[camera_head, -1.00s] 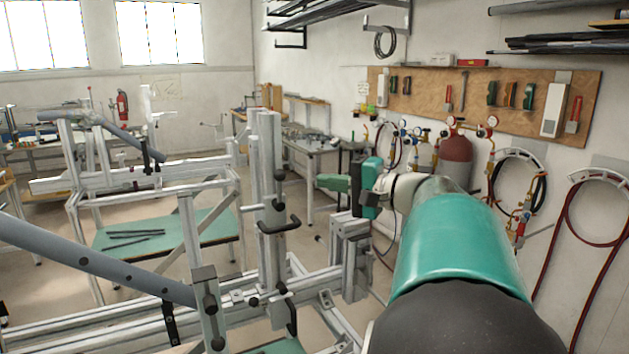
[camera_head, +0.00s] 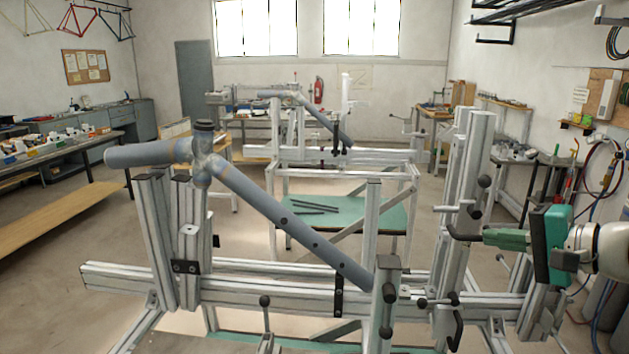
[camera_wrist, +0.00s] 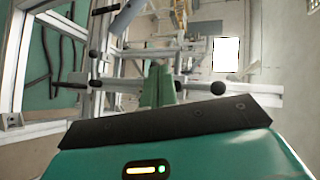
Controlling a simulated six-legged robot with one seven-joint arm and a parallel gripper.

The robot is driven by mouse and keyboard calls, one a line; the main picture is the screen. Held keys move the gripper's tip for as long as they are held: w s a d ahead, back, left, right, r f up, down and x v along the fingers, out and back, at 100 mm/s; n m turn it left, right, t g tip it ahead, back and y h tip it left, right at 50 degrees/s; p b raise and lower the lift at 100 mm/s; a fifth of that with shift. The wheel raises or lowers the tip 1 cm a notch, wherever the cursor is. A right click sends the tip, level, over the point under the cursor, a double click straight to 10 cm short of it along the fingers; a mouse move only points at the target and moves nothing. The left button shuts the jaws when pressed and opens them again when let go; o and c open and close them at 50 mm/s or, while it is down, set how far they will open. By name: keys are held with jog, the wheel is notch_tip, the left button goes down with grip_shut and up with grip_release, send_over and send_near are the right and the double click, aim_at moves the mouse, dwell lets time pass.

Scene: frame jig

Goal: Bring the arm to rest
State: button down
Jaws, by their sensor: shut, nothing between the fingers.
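My gripper (camera_head: 487,237) is at the right of the head view, green, with its fingers together and nothing between them. It points left, and its tips show close to a black clamp handle (camera_head: 462,232) on the jig's right upright (camera_head: 466,190); I cannot tell whether they touch. In the wrist view the green fingers (camera_wrist: 162,86) point up the picture, with a bar with black knobs (camera_wrist: 218,89) just behind them. Most of my arm is outside the head view.
The near frame jig (camera_head: 240,295) holds a grey tube assembly (camera_head: 290,220). A second jig (camera_head: 340,172) stands behind over a green shelf. Hoses (camera_head: 603,165) hang on the right wall. A workbench (camera_head: 60,150) is at the left, with open floor beside it.

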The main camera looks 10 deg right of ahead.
jog(key=s+a+f+n+g, duration=0.1)
jog(key=a+f+n+g, duration=0.2)
jog(key=a, duration=0.5)
jog(key=s+a+f+n+g, duration=0.1)
jog(key=s+a+f+g, duration=0.15)
jog(key=a+f, duration=0.4)
jog(key=s+a+f+n+g+h, duration=0.1)
jog(key=s+a+f+n+h, duration=0.5)
jog(key=s+a+f+n, duration=0.1)
jog(key=shift+a+f+n+g+h, duration=0.3)
jog(key=shift+a+f+n+g, duration=0.15)
jog(key=shift+a, duration=0.3)
